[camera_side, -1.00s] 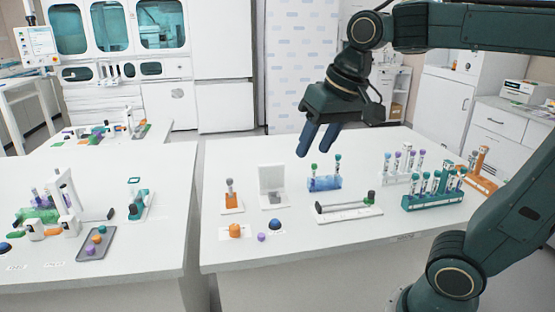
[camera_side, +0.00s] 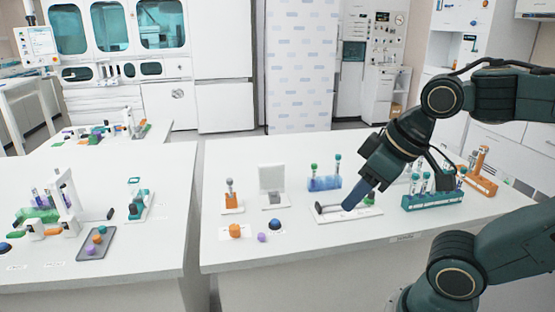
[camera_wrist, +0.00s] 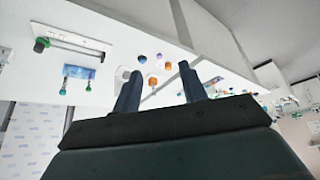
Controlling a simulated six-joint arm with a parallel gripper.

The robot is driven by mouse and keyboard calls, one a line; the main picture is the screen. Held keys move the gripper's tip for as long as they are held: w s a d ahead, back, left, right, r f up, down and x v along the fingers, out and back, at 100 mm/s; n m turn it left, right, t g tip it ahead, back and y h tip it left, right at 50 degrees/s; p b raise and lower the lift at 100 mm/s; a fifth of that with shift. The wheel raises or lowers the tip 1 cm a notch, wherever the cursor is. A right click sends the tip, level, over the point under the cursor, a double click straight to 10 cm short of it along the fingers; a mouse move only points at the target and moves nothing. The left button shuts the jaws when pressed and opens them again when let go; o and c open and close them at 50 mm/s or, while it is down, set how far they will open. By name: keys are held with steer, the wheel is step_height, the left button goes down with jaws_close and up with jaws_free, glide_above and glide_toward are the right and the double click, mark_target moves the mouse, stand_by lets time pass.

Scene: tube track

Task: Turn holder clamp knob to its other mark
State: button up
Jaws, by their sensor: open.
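My gripper (camera_side: 352,201) points down and left, and in the side view its fingers cover part of the white slotted rail base (camera_side: 365,214). In the wrist view my gripper (camera_wrist: 160,88) has its two dark blue fingers well apart, with nothing held between them. An orange knob (camera_side: 235,230) sits on a small white plate near the table's front left, clear of my gripper. Behind it a small holder with an orange base and grey top (camera_side: 230,194) stands upright. I cannot tell which of these is the holder clamp knob, and no marks are readable.
A blue rack (camera_side: 323,183) with tubes stands behind the rail, and a teal tube rack (camera_side: 432,202) stands to the right. A purple piece (camera_side: 262,237) and a blue dome (camera_side: 275,225) lie beside the orange knob. A grey-white stand (camera_side: 272,184) is behind them.

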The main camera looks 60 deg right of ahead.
steer(key=shift+o, duration=0.7)
steer(key=shift+w+r, duration=0.1)
